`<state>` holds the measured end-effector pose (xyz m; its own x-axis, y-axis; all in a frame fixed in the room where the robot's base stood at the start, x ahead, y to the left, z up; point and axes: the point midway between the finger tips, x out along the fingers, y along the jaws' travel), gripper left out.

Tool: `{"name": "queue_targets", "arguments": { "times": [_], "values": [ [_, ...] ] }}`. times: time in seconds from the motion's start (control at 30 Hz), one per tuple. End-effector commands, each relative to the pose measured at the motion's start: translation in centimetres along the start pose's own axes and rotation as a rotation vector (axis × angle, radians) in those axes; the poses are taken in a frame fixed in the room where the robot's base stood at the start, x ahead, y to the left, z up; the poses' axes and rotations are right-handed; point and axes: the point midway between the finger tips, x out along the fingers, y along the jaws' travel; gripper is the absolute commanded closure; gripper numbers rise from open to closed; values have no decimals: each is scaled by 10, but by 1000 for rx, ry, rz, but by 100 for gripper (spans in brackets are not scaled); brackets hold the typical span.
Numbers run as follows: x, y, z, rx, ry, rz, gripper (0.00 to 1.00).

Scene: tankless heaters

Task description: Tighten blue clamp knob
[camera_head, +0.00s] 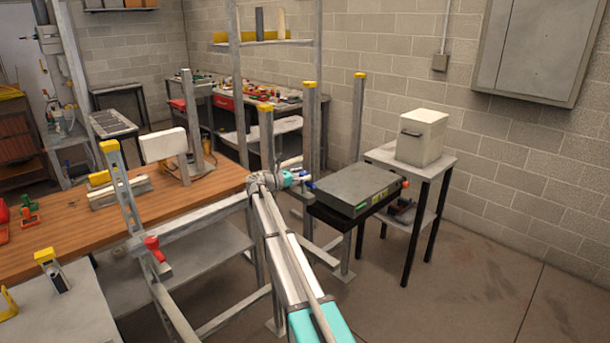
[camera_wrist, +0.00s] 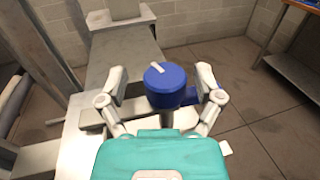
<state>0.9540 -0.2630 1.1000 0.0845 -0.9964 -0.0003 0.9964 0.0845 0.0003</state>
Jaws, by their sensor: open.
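The blue clamp knob (camera_wrist: 168,86) is a round cap with a short pale bar on its top, seen in the wrist view between my gripper's fingers. My gripper (camera_wrist: 160,88) is open, with one pale finger to the left of the knob and one to the right. A gap shows on the left side; the right finger is closer, and I cannot tell whether it touches. In the head view my gripper (camera_head: 300,178) is at the left end of the dark grey box (camera_head: 360,188). A small blue spot of the knob (camera_head: 310,186) shows there.
A white box (camera_head: 422,137) stands on a small black-legged table (camera_head: 448,160) at the right. A wooden workbench (camera_head: 80,232) and a metal frame post with a red knob (camera_head: 155,248) are at the left. Yellow-capped posts (camera_head: 267,140) stand close behind my arm. Floor at the right is clear.

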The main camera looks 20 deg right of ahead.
Motion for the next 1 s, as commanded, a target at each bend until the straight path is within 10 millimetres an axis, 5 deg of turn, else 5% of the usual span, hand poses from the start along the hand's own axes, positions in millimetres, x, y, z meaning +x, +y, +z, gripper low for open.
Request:
{"name": "queue_targets", "arguments": {
  "times": [0.37, 1.0],
  "values": [
    [-4, -1, 0, 0, 0, -2, 15],
    [-70, 2, 0, 0, 0, -1, 15]
  ]
}}
